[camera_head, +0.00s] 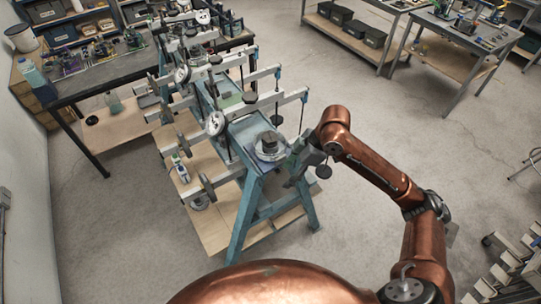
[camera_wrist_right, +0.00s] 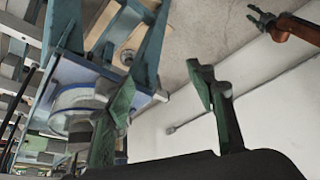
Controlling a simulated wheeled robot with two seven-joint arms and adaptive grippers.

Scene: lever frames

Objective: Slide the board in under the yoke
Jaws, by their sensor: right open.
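The nearest lever frame has a blue-green stand (camera_head: 250,205) with a pale lever beam (camera_head: 262,106) above its top. A round cell with a dark block (camera_head: 268,146) sits on that top; its blue-ringed side shows at left in the right wrist view (camera_wrist_right: 80,100). I cannot clearly single out the yoke or the board. My right gripper (camera_head: 297,165) is beside the stand's right end, close to the cell. Its green fingers (camera_wrist_right: 165,95) are apart, with nothing visible between them. My left gripper (camera_wrist_right: 252,13) shows small at the top right of the right wrist view, its prongs apart.
More lever frames with dial gauges (camera_head: 215,123) stand behind. A white bottle (camera_head: 180,168) stands on the lower wooden shelf (camera_head: 218,218).

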